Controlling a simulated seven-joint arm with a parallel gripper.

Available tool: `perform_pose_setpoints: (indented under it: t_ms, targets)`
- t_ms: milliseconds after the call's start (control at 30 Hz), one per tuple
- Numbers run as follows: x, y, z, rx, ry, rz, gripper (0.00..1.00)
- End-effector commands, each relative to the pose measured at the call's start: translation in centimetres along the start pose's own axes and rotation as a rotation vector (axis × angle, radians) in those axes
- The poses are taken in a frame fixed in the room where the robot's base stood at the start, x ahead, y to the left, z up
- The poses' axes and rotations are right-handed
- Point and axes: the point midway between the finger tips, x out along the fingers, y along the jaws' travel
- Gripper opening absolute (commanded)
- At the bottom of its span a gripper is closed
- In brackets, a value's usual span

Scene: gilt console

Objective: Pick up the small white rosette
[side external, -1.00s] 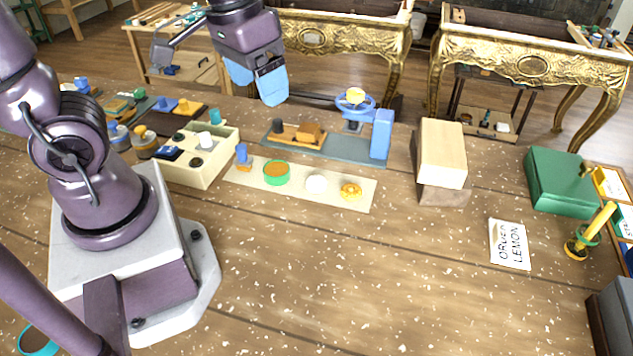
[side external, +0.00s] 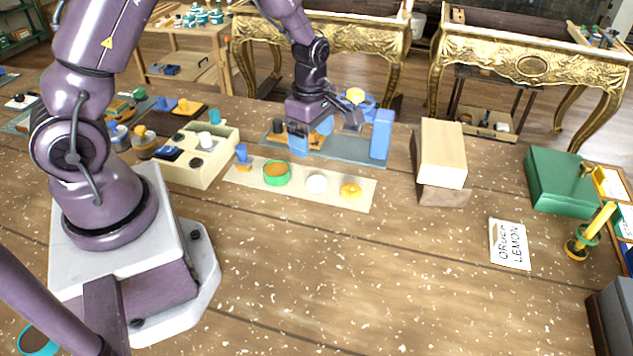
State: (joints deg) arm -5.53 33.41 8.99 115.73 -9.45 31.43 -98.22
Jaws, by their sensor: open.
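A small white rounded piece (side external: 316,183), which looks like the white rosette, sits on a cream strip (side external: 258,182) at the middle of the table. It lies between a green ring with a brown centre (side external: 277,173) and a yellow-orange flower-shaped piece (side external: 350,191).
A blue stand with a wheel (side external: 381,134) rises right of my gripper. A cream tray (side external: 214,168) with compartments is at the left. A pale block (side external: 442,153) stands to the right, with a lettered card (side external: 510,244) in front. The table's front middle is clear.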

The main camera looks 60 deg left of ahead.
Motion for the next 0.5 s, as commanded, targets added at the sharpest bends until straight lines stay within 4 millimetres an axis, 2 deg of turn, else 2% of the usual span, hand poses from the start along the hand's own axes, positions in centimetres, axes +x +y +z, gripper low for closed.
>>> perform_pose_setpoints:
  t_ms: [33,200,500]
  targets:
    - [1.2,-0.1,-0.1,-0.002,0.002,-0.007,0.77]
    - [4.3,-0.1,0.0,0.001,0.001,-0.007,0.77]
    - [6.7,0.1,0.3,0.004,0.0,-0.003,0.77]
